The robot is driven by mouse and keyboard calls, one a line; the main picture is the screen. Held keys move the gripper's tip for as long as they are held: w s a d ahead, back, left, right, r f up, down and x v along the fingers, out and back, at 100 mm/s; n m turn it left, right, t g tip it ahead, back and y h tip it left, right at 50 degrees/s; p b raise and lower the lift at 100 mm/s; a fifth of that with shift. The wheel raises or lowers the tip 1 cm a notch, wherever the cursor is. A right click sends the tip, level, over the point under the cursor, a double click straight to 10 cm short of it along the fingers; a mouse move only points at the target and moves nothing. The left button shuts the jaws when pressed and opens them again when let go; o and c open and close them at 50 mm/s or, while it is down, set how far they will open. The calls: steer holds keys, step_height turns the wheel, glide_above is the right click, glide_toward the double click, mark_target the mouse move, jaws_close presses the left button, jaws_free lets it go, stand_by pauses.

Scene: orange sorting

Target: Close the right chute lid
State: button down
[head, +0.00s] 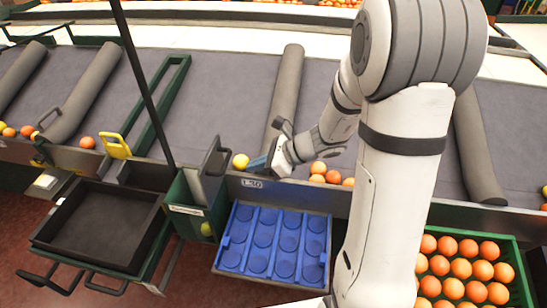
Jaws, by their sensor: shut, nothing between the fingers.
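A dark grey upright panel (215,162), which looks like the raised right chute lid, stands at the top of a narrow green bin (185,222) left of centre. It has a dark frame-like handle, and the bin carries a white label. My gripper (257,163) is right of the panel, at the front edge of the grey belt. Its blue-grey fingers are shut and point left, with a visible gap to the panel. A yellow fruit (240,160) lies between the fingers and the panel. Whether the fingers touch the fruit I cannot tell.
A blue tray (325,222) with round recesses sits below my gripper. A black tray (95,232) is at left, near a yellow handle (116,147). A green crate (520,262) of oranges is at lower right. A thin dark post (140,75) crosses the view.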

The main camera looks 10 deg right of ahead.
mark_target(222, 174)
steer(key=shift+w+a+r+p, duration=0.1)
steer(key=shift+w+a+p, duration=0.15)
steer(key=shift+a, duration=0.45)
steer(key=shift+w+a+p, duration=0.1)
steer(key=shift+w+a, duration=0.2)
steer(key=shift+a, duration=0.35)
steer(key=shift+w+a+r+p, duration=0.1)
steer(key=shift+w+a+p, duration=0.15)
steer(key=shift+a, duration=0.45)
